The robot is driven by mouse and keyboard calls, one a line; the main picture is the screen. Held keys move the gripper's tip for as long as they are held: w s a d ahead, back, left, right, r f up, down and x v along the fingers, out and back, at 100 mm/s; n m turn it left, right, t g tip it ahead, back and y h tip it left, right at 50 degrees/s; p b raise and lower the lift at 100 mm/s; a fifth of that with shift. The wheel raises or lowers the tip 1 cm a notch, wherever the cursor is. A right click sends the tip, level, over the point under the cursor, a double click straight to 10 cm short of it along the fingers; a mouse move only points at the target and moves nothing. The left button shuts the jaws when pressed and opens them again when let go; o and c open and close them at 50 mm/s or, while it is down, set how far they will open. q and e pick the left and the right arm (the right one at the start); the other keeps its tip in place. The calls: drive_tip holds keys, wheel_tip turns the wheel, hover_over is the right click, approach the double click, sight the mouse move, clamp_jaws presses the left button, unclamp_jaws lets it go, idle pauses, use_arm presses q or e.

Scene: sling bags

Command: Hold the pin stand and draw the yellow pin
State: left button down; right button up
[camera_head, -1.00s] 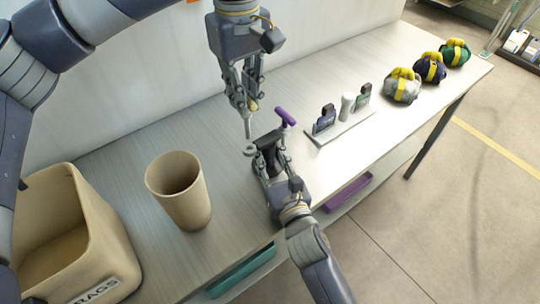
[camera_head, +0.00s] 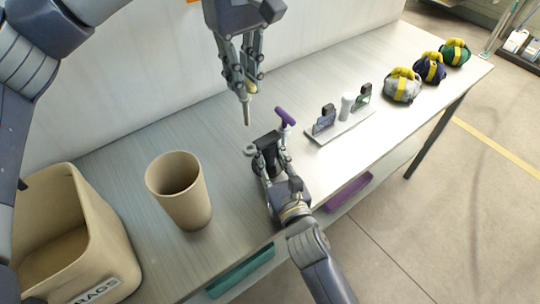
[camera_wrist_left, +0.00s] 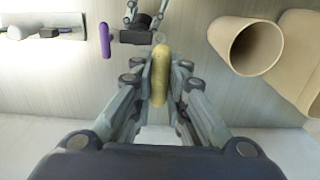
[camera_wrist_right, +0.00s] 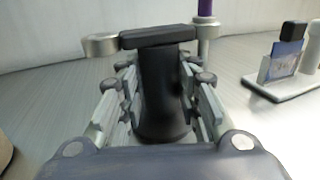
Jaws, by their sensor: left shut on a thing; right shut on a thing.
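The pin stand (camera_wrist_right: 160,85) is a dark upright post with a crossbar and a grey ring at one end. My right gripper (camera_head: 263,166) is shut around its post on the table. The yellow pin (camera_wrist_left: 160,72) is between the fingers of my left gripper (camera_head: 250,88); in the head view its grey shank (camera_head: 246,112) hangs down, clear above the stand. A purple-handled pin (camera_head: 285,117) stands upright at the stand's other end. The ring (camera_wrist_right: 100,45) on the near end looks empty.
A beige cup (camera_head: 180,192) and a rag bin (camera_head: 68,235) stand on the left. A small tray (camera_head: 340,127) with cards and a white cylinder is right of the stand. Several sling bags (camera_head: 403,86) sit at the far right end.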

drive_tip(key=o, duration=1.2)
drive_tip(key=v, duration=1.2)
